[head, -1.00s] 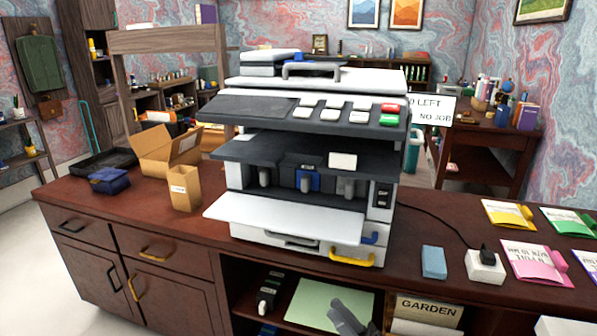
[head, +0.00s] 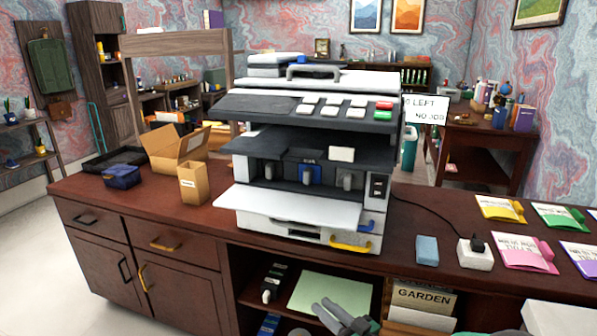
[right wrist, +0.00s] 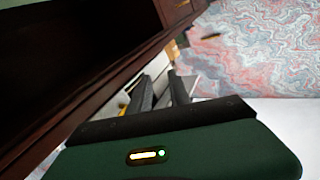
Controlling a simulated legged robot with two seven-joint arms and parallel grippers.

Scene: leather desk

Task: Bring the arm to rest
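My right gripper (head: 328,312) shows at the bottom middle of the head view, in front of the desk's open shelves. Its grey fingers point up and to the left and hold nothing. In the right wrist view, the two dark fingers (right wrist: 160,88) stand apart with a gap between them. The dark wooden desk (head: 400,215) lies beyond the gripper, and its dark wood edge also shows in the wrist view (right wrist: 60,75). My left gripper is in neither view.
A large white and dark printer-like machine (head: 300,211) stands on the desk. The shelves below hold a green sheet (head: 330,292) and a box marked GARDEN (head: 424,297). A blue block (head: 427,250), a white socket box (head: 475,256) and coloured packets (head: 525,252) lie at the right.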

